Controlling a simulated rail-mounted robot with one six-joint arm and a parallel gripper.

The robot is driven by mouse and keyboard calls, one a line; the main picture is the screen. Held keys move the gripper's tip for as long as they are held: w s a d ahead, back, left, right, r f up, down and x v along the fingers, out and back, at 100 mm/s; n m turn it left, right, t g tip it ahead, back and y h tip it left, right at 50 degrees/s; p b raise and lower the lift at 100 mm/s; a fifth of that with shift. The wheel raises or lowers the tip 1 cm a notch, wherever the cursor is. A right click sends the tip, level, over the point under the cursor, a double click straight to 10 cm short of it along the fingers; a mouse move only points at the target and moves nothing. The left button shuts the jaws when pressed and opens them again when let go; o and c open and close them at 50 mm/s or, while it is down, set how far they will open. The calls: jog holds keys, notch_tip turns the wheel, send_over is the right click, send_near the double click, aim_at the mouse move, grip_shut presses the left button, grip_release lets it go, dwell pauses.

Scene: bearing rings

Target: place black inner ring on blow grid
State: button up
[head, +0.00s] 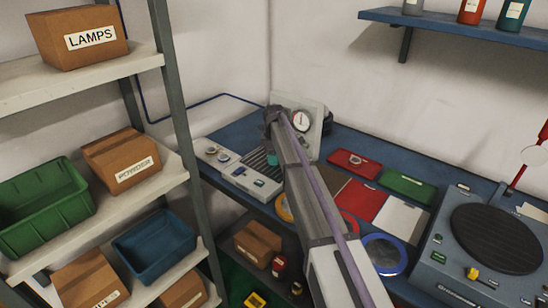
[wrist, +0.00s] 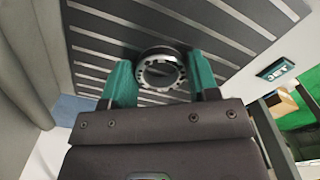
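The black inner ring (wrist: 160,72), dark with a pale toothed inner edge, sits between the two teal fingers of my gripper (wrist: 162,72) in the wrist view. Both fingers appear to touch its sides. The blow grid (wrist: 100,42), a dark plate with pale slots, lies directly behind the ring; I cannot tell whether the ring touches it. In the head view the blow grid (head: 258,159) is on the grey device on the bench, with a teal fingertip of my gripper (head: 272,159) over it. My arm hides part of the grid, and the ring is not discernible there.
A dial gauge stand (head: 301,119) is close behind the grid. Right of my arm are a red tray (head: 348,158), a green tray (head: 407,187), a blue-rimmed disc (head: 385,254) and a black turntable (head: 496,239). Shelves with boxes stand at left.

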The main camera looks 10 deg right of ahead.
jog(key=o, duration=0.3)
notch_tip(320, 180, up, 13)
jog(key=p, duration=1.3)
jog(key=s+m, duration=0.5)
jog(key=s, duration=0.8)
jog(key=s+m, duration=0.4)
jog(key=s, duration=1)
jog(key=s+m, duration=0.5)
jog(key=s, duration=0.8)
jog(key=shift+s+a+f+m+b, duration=0.25)
jog(key=shift+s+f+m+b, duration=0.05)
jog(key=shift+b, duration=0.05)
